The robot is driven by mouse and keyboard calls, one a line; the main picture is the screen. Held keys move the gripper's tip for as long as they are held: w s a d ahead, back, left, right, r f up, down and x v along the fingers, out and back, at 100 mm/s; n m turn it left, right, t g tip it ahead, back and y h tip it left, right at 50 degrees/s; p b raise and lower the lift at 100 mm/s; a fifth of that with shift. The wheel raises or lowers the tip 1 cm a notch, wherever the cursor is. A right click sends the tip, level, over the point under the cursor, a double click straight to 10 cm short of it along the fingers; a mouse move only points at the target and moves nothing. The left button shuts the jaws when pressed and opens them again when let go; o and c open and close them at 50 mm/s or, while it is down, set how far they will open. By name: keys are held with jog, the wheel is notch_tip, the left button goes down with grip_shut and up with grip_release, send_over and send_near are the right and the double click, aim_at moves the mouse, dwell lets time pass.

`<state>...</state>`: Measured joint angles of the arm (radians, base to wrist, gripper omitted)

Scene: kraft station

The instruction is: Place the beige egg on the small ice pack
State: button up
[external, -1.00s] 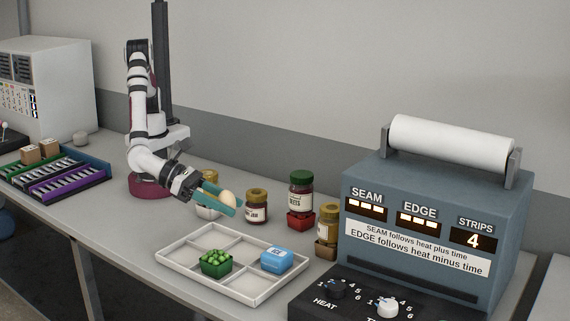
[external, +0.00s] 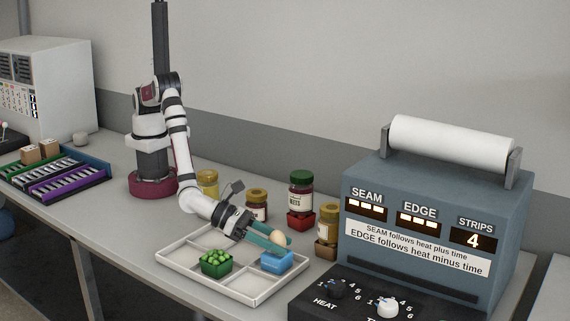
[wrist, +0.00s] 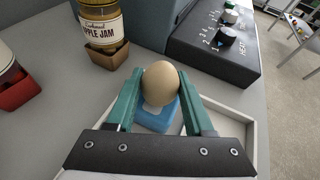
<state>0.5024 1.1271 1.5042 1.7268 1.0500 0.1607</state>
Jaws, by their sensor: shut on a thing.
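The beige egg (external: 277,237) is held between the green fingers of my gripper (external: 272,241). In the wrist view the egg (wrist: 160,83) sits between the fingertips, with a finger on each side. The small blue ice pack (external: 276,262) lies in a compartment of the white tray (external: 243,299). The egg is over the ice pack in the external view. In the wrist view the ice pack (wrist: 158,119) shows beneath and behind the egg, partly hidden by it. I cannot tell whether the egg touches it.
A green box of green balls (external: 216,263) stands in the tray beside the ice pack. Jars stand behind, including an apple jam jar (wrist: 101,20) in a brown holder. A blue-grey sealing machine (external: 430,215) with a dark knob panel (external: 350,303) is at right.

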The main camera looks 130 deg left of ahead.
jog(key=o, duration=1)
